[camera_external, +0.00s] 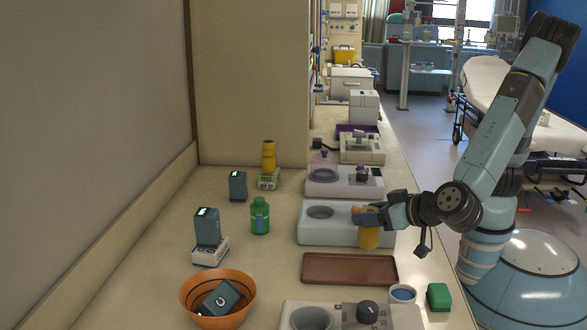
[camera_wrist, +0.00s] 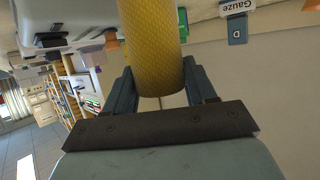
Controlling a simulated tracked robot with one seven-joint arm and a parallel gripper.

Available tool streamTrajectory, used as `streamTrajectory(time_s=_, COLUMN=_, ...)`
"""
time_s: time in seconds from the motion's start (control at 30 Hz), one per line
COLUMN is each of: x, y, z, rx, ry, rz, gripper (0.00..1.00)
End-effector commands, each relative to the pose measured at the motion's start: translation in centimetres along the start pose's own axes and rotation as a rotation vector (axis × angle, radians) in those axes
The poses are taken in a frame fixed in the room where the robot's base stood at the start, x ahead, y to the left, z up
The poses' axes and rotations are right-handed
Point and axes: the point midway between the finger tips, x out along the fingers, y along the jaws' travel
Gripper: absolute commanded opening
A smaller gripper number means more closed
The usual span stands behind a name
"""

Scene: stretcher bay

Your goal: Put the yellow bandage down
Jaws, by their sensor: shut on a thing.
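The yellow bandage (camera_external: 369,238) is a textured roll held upright below my gripper (camera_external: 369,214), at the front right edge of the pale blue unit with a round recess. My gripper is shut on it. In the wrist view the yellow bandage (camera_wrist: 152,40) fills the top middle, between the two fingers of my gripper (camera_wrist: 160,88). I cannot tell whether its lower end touches anything.
An empty brown tray (camera_external: 350,268) lies just in front. The pale blue unit (camera_external: 340,232) stands behind. A blue cup (camera_external: 402,294), green block (camera_external: 438,297), orange bowl (camera_external: 190,300), green bottle (camera_external: 260,216) and yellow stack (camera_external: 268,155) stand around. The counter's left middle is partly clear.

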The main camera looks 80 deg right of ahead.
Motion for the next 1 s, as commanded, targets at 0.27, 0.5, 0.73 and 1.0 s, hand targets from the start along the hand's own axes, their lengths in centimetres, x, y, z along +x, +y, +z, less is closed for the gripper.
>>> streamTrajectory(time_s=0.27, x=1.0, y=-1.1, z=1.2, rx=-0.001, ry=0.0, rz=0.0, gripper=0.25)
streamTrajectory(time_s=0.5, x=2.0, y=-1.5, z=3.2, rx=-0.004, ry=0.002, rz=0.001, gripper=0.25)
streamTrajectory(time_s=0.73, x=2.5, y=-1.5, z=4.4, rx=0.0, ry=0.0, rz=0.0, gripper=0.25)
streamTrajectory(time_s=1.0, x=2.6, y=-1.5, z=4.6, rx=-0.001, ry=0.0, rz=0.0, gripper=0.57)
